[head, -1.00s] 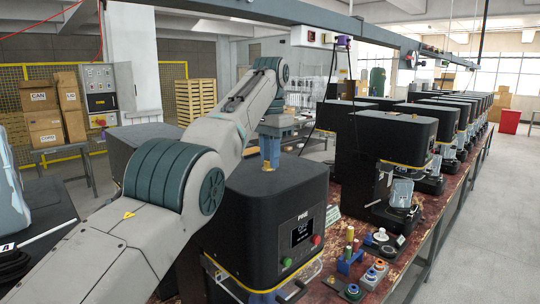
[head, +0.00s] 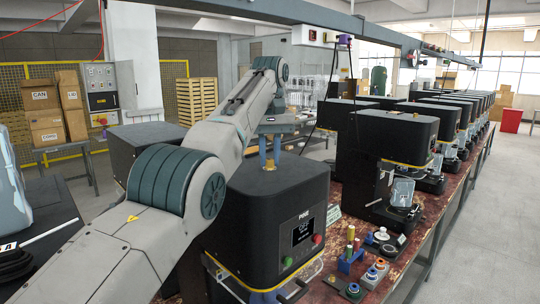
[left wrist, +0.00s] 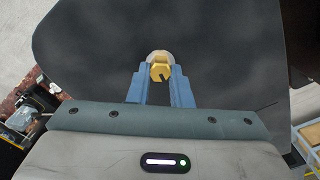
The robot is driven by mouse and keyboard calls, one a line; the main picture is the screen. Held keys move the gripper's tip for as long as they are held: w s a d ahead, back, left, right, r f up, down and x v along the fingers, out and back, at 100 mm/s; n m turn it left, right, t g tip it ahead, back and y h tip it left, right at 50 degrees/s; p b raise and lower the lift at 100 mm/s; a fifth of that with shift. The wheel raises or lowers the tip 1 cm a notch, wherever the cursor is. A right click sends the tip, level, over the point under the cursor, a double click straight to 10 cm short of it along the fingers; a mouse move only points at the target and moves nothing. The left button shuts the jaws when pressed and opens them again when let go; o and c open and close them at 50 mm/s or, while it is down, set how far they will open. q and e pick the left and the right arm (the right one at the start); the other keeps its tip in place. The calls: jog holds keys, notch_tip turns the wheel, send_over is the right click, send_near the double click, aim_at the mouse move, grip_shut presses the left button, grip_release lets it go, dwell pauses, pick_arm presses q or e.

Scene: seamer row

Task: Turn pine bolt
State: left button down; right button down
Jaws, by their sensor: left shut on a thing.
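The pine bolt (head: 269,166) is a small brass-coloured bolt standing on the flat top of the nearest black machine (head: 262,185). In the left wrist view the bolt (left wrist: 160,72) has a dark slot in its head and a pale ring behind it. My left gripper (head: 270,158) points straight down over the machine, and its blue fingers are shut on the bolt from both sides. The fingers also show in the left wrist view (left wrist: 161,80). The machine's front has a dark screen, a green button and a red button. My right gripper is not in view.
More black machines (head: 395,135) stand in a row along the worn red bench (head: 400,262). Small coloured spools and rings (head: 372,273) lie at the bench front. An overhead rail (head: 270,15) runs above. The aisle floor at right is clear.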

pick_arm(q)
jog(key=n, duration=0.5)
jog(key=shift+a+f+n, duration=0.1)
jog(key=shift+n, duration=0.2)
jog(key=n+b, duration=0.1)
jog(key=n, duration=0.4)
jog(key=shift+s+n, duration=0.1)
jog(key=shift+n, duration=0.2)
jog(key=n, duration=0.5)
jog(key=shift+s+a, duration=0.1)
jog(key=shift+n+b, duration=0.45)
jog(key=shift+n, duration=1.85)
jog(key=c, duration=1.3)
grip_release()
